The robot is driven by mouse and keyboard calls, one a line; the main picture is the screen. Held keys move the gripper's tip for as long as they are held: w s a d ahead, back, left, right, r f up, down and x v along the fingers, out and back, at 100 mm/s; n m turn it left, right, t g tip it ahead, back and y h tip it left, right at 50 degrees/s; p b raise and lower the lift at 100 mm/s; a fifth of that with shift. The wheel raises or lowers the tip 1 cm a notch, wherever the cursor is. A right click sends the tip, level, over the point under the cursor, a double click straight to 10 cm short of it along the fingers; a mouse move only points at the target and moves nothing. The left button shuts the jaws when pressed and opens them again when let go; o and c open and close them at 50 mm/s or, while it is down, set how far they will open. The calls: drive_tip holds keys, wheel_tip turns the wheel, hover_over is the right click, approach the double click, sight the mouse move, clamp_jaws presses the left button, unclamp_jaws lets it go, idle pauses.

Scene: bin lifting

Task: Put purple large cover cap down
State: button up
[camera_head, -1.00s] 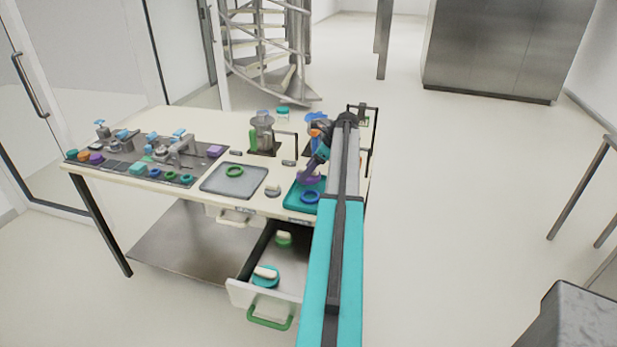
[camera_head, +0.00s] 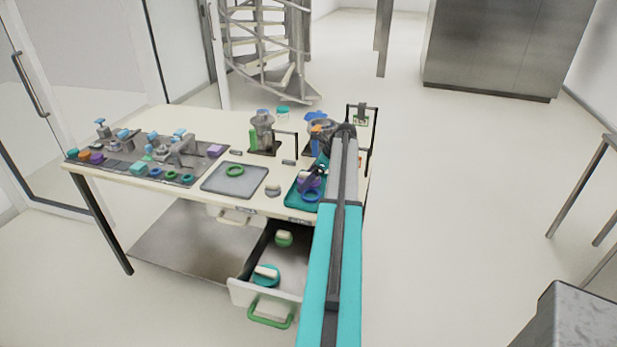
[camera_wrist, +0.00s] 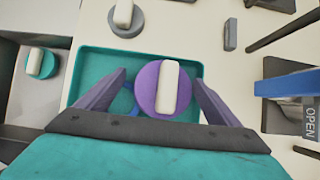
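The purple large cover cap (camera_wrist: 147,88), a round disc with a white bar handle, is at the teal tray (camera_wrist: 100,62) in the wrist view. In the head view the cap (camera_head: 309,183) shows small, partly behind my gripper (camera_head: 315,171). In the wrist view my gripper (camera_wrist: 160,78) is open, one finger on each side of the cap. A gap shows at the left finger; the right fingertip is close to the cap's edge. A blue ring (camera_head: 311,194) lies on the tray (camera_head: 292,200) beside the cap, and partly shows in the wrist view (camera_wrist: 130,92).
An open drawer (camera_head: 250,292) below holds a teal cap (camera_head: 265,277) and a green cap (camera_head: 284,239). A grey tray (camera_head: 225,183) with a green ring (camera_head: 235,170) lies left. A small grey cap (camera_head: 273,190) sits between the trays. Black stands rise behind.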

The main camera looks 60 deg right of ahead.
drive_tip(key=shift+d+r, duration=0.1)
drive_tip(key=shift+r, duration=0.15)
drive_tip(key=shift+s+d+r, duration=0.1)
drive_tip(key=shift+s+r, duration=0.1)
drive_tip(key=shift+r, duration=0.15)
drive_tip(key=b+v, duration=0.2)
drive_tip(key=v, duration=0.9)
drive_tip(key=shift+s, duration=0.1)
idle(0.5)
